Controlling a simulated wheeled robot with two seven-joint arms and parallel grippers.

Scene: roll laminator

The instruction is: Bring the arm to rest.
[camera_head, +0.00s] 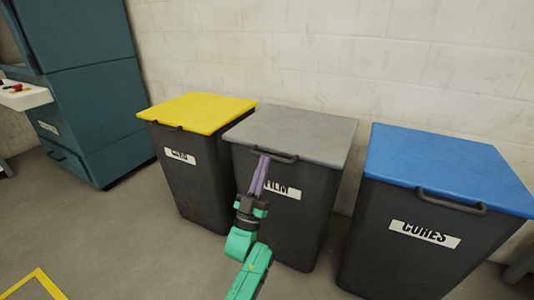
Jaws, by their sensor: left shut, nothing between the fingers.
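My left gripper (259,176) is in front of the middle bin, with its purple fingers together and nothing between them. Its green arm comes up from the bottom of the view. The fingertips show just below the handle of the grey-lidded bin (295,234), and I cannot tell whether they touch it. The gripper covers part of that bin's label, which reads "FILM". The grey lid (293,135) is down. My right gripper is not in view.
A yellow-lidded bin (190,195) stands to the left and a blue-lidded bin (385,240) labelled "CORES" to the right, both lids down. A teal machine (95,110) stands at the far left. The floor at lower left is clear, with a yellow line (40,280).

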